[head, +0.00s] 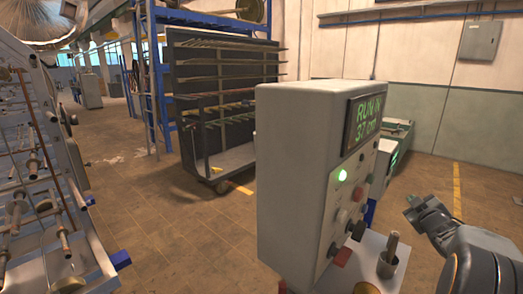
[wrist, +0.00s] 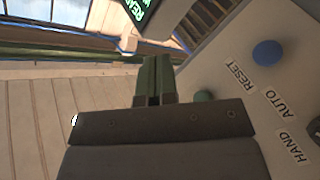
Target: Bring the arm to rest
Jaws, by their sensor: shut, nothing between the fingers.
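My arm reaches in from the lower right of the head view, with my gripper (head: 412,207) at its end. The gripper is right of the grey control cabinet (head: 300,180) and apart from it in the picture. In the wrist view the two fingers of my gripper (wrist: 153,78) lie together, shut and empty. A pale panel (wrist: 225,55) marked RESET, AUTO and HAND is to the right of the fingers, with a blue button (wrist: 267,53) and a green button (wrist: 204,96). I cannot tell the gap between fingers and panel.
The cabinet carries a green-lettered display (head: 364,122), a lit green lamp (head: 341,175) and several knobs. A metal cup (head: 388,262) holding a rod stands in front of it. A dark wheeled rack (head: 225,110) is behind, and a metal frame (head: 40,180) is at left. Open floor (head: 160,235) lies between.

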